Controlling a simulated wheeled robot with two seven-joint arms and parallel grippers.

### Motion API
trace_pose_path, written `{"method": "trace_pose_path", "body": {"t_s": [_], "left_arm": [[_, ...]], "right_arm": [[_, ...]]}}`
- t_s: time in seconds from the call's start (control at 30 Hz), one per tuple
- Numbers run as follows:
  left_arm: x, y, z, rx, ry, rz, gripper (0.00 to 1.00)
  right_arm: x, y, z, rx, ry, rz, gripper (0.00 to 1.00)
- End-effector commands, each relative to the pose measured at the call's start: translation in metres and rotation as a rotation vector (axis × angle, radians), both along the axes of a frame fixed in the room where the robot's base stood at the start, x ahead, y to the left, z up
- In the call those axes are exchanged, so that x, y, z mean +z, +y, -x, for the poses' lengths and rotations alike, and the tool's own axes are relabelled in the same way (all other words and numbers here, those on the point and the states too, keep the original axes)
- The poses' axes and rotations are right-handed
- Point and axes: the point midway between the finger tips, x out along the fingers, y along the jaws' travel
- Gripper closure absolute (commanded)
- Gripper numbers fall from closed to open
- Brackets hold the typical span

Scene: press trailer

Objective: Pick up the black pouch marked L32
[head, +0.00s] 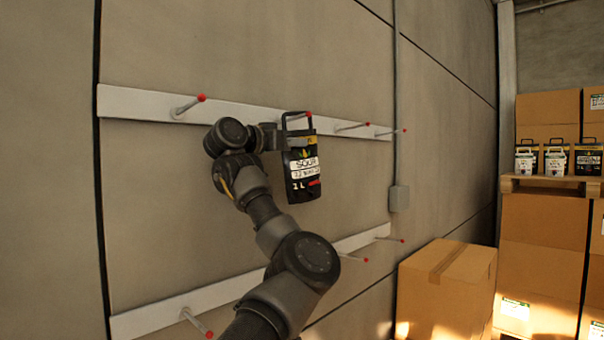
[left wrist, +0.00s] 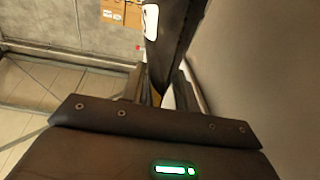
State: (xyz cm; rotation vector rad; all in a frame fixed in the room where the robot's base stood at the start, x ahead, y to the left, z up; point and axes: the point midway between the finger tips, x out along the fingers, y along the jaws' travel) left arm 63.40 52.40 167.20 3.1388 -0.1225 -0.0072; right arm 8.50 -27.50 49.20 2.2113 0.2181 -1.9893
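A black pouch (head: 302,178) with a white label and a loop handle is at the upper rail, by a red-tipped peg. It tilts slightly. I cannot read L32 on it, and I cannot tell whether its handle still bears on the peg. My left gripper (head: 298,136) is at the pouch's upper part, one finger across its front. In the left wrist view the dark pouch (left wrist: 172,45) fills the gap between the fingers (left wrist: 158,90), which look shut on it. My right gripper is not in view.
The upper white rail (head: 140,103) and lower rail (head: 160,315) carry several red-tipped pegs. A conduit with a grey box (head: 399,198) runs down the wall. A large carton (head: 446,285) stands low at right. Stacked cartons and a pallet (head: 550,185) with several containers are further right.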

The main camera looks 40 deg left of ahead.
Motion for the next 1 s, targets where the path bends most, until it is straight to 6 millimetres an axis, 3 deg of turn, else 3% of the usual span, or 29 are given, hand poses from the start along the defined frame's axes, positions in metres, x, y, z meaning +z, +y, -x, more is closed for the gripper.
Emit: {"method": "trace_pose_path", "body": {"t_s": [0.03, 0.1, 0.23, 0.43, 1.0], "left_arm": [[0.0, -0.003, -0.002, -0.005, 0.0, -0.001, 0.73], [0.0, -0.006, -0.004, -0.009, 0.001, -0.001, 0.82], [0.0, -0.008, -0.006, -0.013, 0.002, -0.001, 0.99], [-0.001, -0.006, -0.005, -0.011, 0.004, -0.001, 1.0], [-0.005, -0.003, -0.004, -0.009, 0.01, 0.0, 1.0]], "right_arm": [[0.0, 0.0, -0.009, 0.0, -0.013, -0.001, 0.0], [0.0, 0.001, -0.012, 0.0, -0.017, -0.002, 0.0], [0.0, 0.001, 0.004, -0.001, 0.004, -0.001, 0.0], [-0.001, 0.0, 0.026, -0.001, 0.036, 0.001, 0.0], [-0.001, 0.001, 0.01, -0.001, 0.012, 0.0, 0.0]]}}
